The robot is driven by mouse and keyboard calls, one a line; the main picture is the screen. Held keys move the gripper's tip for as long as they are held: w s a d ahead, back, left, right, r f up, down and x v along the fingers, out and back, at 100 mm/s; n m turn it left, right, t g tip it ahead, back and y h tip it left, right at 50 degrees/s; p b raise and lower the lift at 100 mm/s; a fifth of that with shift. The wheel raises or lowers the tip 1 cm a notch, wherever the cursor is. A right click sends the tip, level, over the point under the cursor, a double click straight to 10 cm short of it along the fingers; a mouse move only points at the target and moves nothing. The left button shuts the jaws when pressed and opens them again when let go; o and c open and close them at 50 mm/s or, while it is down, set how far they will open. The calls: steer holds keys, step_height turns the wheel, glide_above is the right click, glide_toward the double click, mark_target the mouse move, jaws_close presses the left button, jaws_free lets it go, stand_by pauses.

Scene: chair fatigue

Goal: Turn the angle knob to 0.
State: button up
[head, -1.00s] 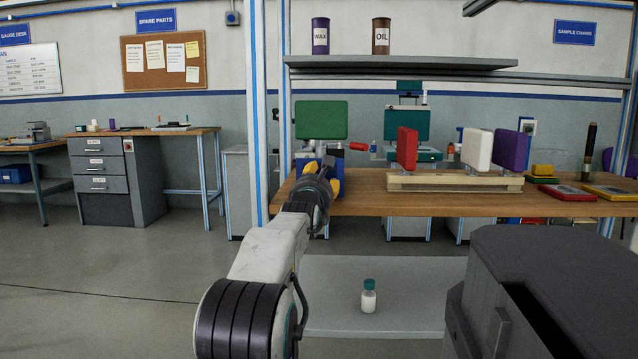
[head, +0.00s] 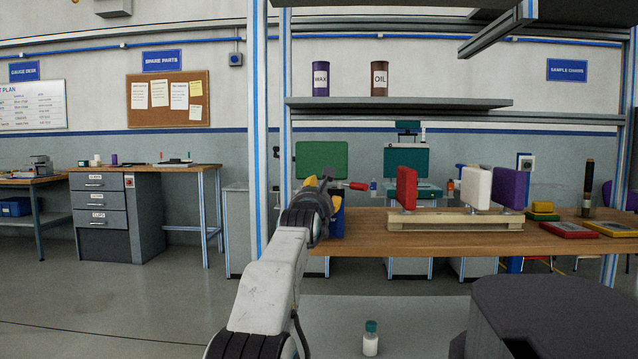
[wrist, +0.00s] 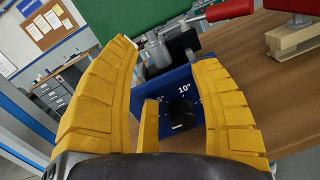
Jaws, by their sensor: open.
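The angle knob (wrist: 183,112) is a dark round knob on the front of a blue box (wrist: 176,84), with white marks reading 5° and 10° by it. A short white line shows below the knob; I cannot tell which mark it points to. The blue box also shows in the head view (head: 337,222), mostly behind my gripper, under a green panel (head: 322,160). My gripper (wrist: 168,60) is open, its yellow fingers spread to either side of the knob and apart from it. In the head view my gripper (head: 322,188) hides the knob.
A red handle (wrist: 230,9) sticks out right of the green panel. A wooden rack (head: 455,224) with red, white and purple pads stands to the right on the workbench. A small bottle (head: 370,338) stands on the lower surface in front. Shelves hang above the bench.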

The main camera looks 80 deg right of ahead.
step_height(320, 180, up, 4)
steer(key=shift+f, duration=0.2)
steer(key=shift+r, duration=0.1)
stand_by(0.4)
stand_by(0.8)
